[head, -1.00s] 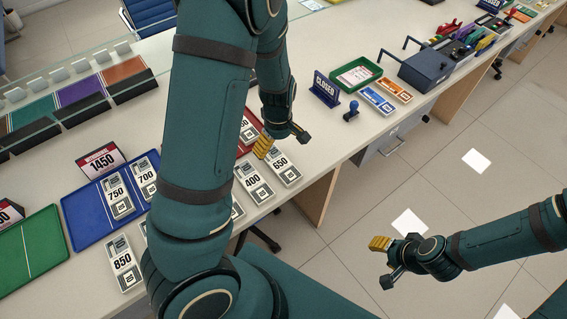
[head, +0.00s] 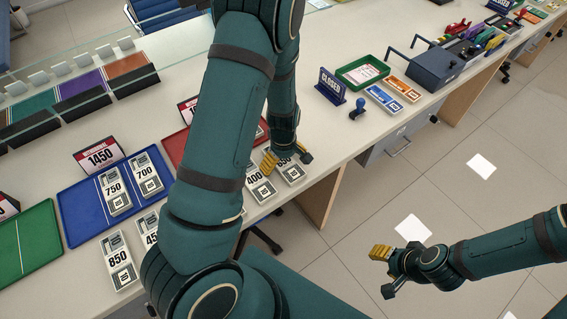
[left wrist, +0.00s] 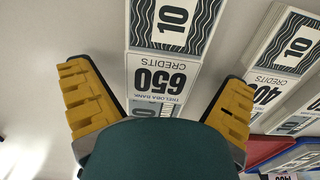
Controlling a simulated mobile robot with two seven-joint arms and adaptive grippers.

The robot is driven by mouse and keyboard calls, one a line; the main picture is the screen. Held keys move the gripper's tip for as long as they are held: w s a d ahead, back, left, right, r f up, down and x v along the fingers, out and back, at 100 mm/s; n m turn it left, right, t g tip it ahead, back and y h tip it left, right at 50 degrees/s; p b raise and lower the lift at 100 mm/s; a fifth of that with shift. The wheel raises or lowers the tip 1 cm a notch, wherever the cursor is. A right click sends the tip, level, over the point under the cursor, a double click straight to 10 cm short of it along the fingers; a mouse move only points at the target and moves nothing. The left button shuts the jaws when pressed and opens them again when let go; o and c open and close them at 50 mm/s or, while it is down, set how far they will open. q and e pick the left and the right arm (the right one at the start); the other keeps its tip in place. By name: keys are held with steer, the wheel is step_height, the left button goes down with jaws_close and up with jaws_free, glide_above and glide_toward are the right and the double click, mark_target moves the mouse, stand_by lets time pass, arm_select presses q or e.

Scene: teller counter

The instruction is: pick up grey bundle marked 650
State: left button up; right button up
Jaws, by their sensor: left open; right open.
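The grey bundle marked 650 (head: 291,173) lies flat near the counter's front edge, partly hidden by my left gripper in the head view. In the left wrist view its 650 label (left wrist: 158,78) shows upside down between the fingers. My left gripper (head: 287,160) is open above the bundle, with one yellow finger on each side of it in the left wrist view (left wrist: 158,88). I cannot tell whether the fingers touch it. My right gripper (head: 382,272) is open and empty over the floor.
The bundle marked 400 (head: 262,188) lies close to the left of 650. A blue tray (head: 78,216) holds bundles 750 and 700, and 850 (head: 118,262) lies in front. A red tray (head: 175,147) is behind my left arm.

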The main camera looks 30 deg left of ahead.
arm_select(q)
steer(key=shift+r, duration=0.1)
steer(key=c, duration=1.3)
